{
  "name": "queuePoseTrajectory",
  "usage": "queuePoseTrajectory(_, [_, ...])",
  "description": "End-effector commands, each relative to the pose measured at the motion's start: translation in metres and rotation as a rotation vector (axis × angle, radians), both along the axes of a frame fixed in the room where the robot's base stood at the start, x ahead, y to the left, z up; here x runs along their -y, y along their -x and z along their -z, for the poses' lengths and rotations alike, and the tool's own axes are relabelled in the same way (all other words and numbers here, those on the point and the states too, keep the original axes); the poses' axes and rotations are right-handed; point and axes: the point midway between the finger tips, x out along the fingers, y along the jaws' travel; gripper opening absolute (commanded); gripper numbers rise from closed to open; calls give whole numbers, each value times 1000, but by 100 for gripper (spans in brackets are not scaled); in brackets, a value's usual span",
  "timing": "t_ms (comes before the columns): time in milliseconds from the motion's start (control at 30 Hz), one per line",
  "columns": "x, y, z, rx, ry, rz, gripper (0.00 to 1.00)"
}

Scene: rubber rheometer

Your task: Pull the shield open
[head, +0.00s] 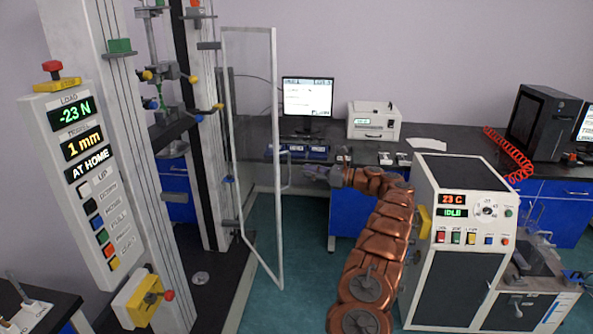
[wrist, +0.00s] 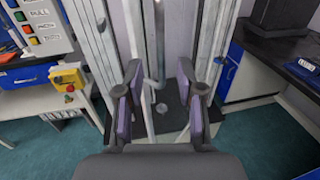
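The shield (head: 275,120) is a tall clear panel in a pale frame, hinged on the testing machine's column. In the head view it stands out from the machine at an angle, partly open. Its grey bar handle (head: 287,170) is on the free edge. My gripper (head: 310,173) is just right of the handle, with a small gap showing. In the wrist view my gripper (wrist: 158,90) is open, its purple pads wide apart and nothing held.
The testing machine's control panel (head: 84,170) is at left, reading -23 N, 1 mm, AT HOME. A bench (head: 262,140) with a monitor (head: 307,97) and a white printer-like box (head: 373,120) runs behind. A white cabinet (head: 462,240) stands at right. Green floor is clear around the shield.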

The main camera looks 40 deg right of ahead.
Motion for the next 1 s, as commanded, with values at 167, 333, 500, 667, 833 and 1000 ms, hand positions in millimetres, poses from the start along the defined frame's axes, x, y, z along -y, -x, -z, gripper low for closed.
queuePoseTrajectory(167, [16,23,0,1,1,2,37])
queuePoseTrajectory(333, [24,34,0,1,1,2,37])
queuePoseTrajectory(500, [25,37,-1,1,1,1,37])
queuePoseTrajectory(667, [25,37,-1,1,1,0,37])
queuePoseTrajectory(833, [19,33,-4,0,9,-8,21])
queuePoseTrajectory(1000, [-15,15,-20,-2,57,-54,3])
